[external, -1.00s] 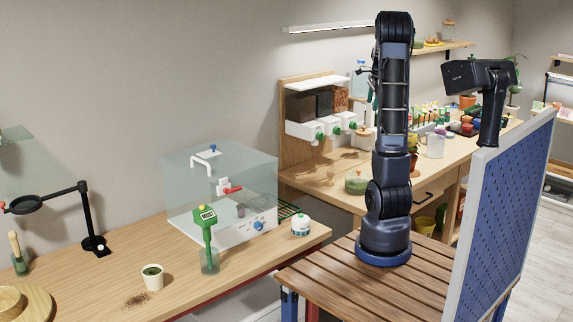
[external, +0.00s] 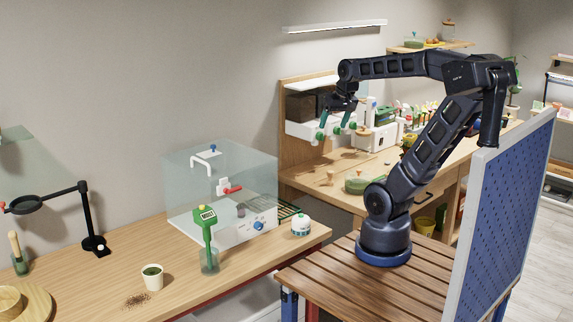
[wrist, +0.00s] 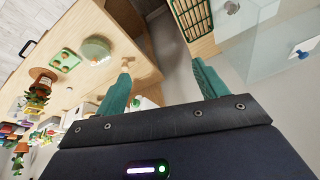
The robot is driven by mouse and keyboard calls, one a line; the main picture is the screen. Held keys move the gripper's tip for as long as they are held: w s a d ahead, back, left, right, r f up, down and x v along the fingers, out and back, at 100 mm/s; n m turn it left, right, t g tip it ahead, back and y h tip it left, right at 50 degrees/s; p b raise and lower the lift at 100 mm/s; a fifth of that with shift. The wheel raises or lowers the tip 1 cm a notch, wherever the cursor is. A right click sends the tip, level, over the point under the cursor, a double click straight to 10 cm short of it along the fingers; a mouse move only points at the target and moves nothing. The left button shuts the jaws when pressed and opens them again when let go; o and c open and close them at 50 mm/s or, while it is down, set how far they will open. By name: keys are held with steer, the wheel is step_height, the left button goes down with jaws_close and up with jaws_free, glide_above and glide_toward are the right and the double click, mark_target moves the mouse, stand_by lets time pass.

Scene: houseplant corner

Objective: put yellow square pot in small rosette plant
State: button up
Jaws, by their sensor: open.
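My gripper (external: 335,122) is open and empty, with teal fingers pointing down, in front of the white bins on the back bench. In the wrist view my gripper (wrist: 162,70) shows its two fingers wide apart with nothing between them. Several small coloured pots (wrist: 12,130) and small plants lie at the left edge of the wrist view, far from the fingers.
A green round dish (external: 358,185) stands on the back bench. A blue pegboard (external: 505,210) stands at right. The front bench's middle is mostly clear.

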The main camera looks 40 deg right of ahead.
steer(key=s+a+n, duration=0.1)
steer(key=s+a+f+n, duration=0.2)
steer(key=shift+s+a, duration=0.15)
steer(key=shift+s, duration=0.25)
